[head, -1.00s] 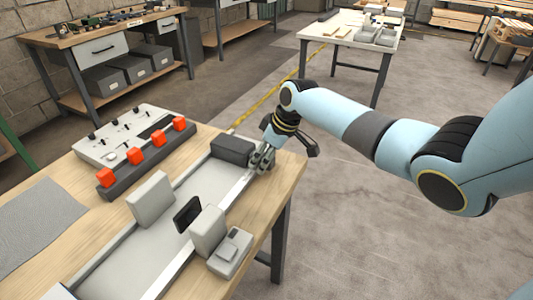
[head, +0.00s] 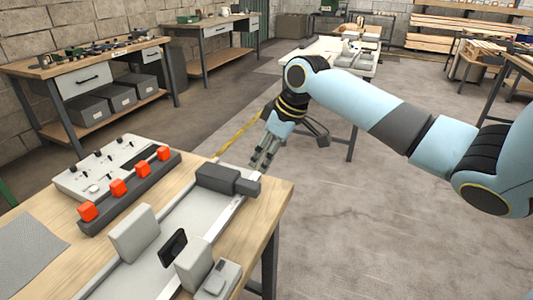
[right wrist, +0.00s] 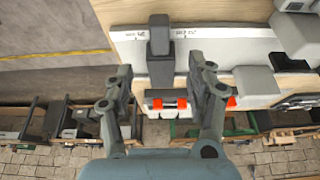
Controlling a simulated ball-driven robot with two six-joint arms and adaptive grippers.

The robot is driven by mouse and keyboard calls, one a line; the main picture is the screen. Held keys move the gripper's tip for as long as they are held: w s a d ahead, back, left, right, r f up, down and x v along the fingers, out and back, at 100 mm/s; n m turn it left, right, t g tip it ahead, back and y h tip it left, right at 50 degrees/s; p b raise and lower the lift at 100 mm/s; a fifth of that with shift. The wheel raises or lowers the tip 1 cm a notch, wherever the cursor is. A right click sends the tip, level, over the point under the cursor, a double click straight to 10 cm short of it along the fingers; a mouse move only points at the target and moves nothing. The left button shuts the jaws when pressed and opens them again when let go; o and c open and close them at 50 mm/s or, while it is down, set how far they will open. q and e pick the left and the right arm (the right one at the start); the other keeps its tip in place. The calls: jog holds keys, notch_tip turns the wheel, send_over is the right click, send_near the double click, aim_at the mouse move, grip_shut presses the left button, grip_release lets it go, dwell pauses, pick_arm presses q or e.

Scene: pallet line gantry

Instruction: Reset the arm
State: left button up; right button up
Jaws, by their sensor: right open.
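My right arm comes in from the right in the head view, and its gripper (head: 262,152) hangs just behind the far end of the bench. In the right wrist view the two fingers (right wrist: 163,88) are spread apart with nothing between them. My left gripper does not show.
The wooden bench (head: 262,200) carries a bar with several orange blocks (head: 117,187), a switch panel (head: 103,165), two light grey blocks and a black plate (head: 173,248) between them. A grey mat (head: 28,245) lies at left. Open floor (head: 380,225) is on the right.

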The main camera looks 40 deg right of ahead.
dwell(0.3)
jog(key=s+a+m+h, duration=0.15)
jog(key=s+a, duration=0.45)
jog(key=s, duration=0.6)
jog(key=s+a+m+h, duration=0.1)
jog(key=s+a+m, duration=0.1)
jog(key=s+a, duration=0.8)
jog(key=s+d+f+g+b, duration=0.1)
jog(key=s+d+f+b, duration=0.1)
jog(key=f, duration=0.9)
jog(key=s+d+f+b, duration=0.2)
jog(key=f, duration=0.9)
jog(key=s+d+f+g+b, duration=0.1)
jog(key=s+d+f+b, duration=0.1)
jog(key=f, duration=0.9)
jog(key=s+d+f+g+b, duration=0.1)
jog(key=s+f+b, duration=0.3)
jog(key=s+f, duration=1.3)
notch_tip(320, 180, down, 2)
jog(key=shift+s+f, duration=0.1)
jog(key=shift+s, duration=0.25)
